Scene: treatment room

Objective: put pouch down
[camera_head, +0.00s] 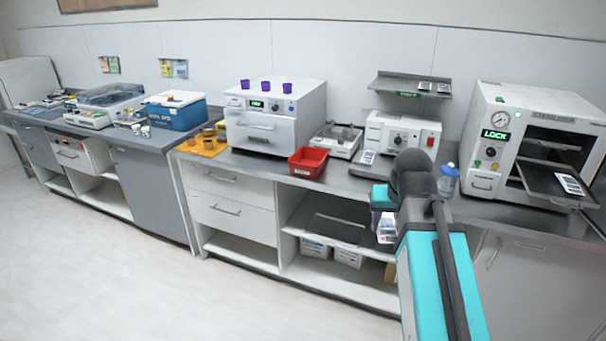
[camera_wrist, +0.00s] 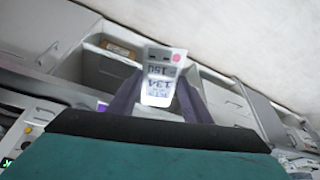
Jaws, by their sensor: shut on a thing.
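A white pouch with printed numbers and a pink-red spot (camera_wrist: 163,72) is held between the dark fingers of my gripper (camera_wrist: 160,100) in the wrist view. In the head view the pouch (camera_head: 387,228) hangs at my gripper (camera_head: 384,210), in front of the counter's front edge and above the open lower shelf. My gripper is shut on it. The pouch's lower end in the wrist view is partly hidden between the fingers.
A steriliser (camera_head: 540,135) with its tray (camera_head: 548,178) out bears a white label-like pouch. A wall shelf (camera_head: 412,82) holds small pouches above a white sealing device (camera_head: 402,135). A red bin (camera_head: 308,162) and a blue-capped bottle (camera_head: 447,181) stand on the counter (camera_head: 270,168).

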